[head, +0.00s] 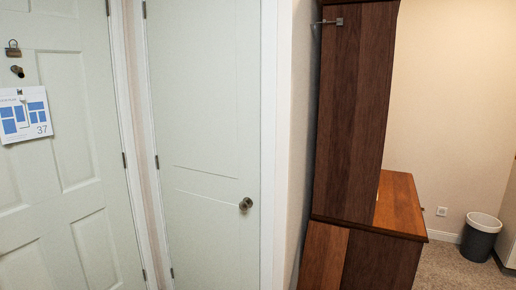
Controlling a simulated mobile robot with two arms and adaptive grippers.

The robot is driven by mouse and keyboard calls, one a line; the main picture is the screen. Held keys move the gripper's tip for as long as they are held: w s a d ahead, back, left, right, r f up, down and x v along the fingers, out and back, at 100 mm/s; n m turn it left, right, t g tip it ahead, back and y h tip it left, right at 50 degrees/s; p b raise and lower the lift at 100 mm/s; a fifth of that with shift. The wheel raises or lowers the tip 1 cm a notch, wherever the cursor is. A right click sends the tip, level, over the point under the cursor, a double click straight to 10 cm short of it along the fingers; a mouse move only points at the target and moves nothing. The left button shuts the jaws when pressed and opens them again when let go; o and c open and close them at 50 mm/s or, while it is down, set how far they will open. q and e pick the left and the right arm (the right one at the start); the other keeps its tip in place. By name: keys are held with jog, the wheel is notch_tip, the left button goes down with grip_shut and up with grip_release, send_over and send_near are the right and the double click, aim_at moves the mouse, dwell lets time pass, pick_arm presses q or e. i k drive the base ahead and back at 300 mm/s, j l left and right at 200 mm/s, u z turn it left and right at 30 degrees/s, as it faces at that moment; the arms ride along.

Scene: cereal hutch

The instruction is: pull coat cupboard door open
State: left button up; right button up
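A pale white-green door (205,120) with raised panels stands shut in its white frame in the middle left of the head view; I take it as the coat cupboard door. Its round metal knob (246,203) is on the right side, and its hinges are along the left edge. Neither of my grippers shows in the head view, so nothing is seen touching the knob.
Another pale panelled door (75,150) at the left carries a paper notice (25,115) and a padlock-shaped fitting (13,48). A tall dark wooden hutch (352,110) stands right of the cupboard door. A grey bin (481,240) stands far right on carpet.

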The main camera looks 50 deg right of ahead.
aim_at(204, 56)
jog(key=z, duration=1.1)
jog(key=i+j+z, duration=0.2)
jog(key=i+j, duration=0.15)
jog(key=i, duration=0.2)
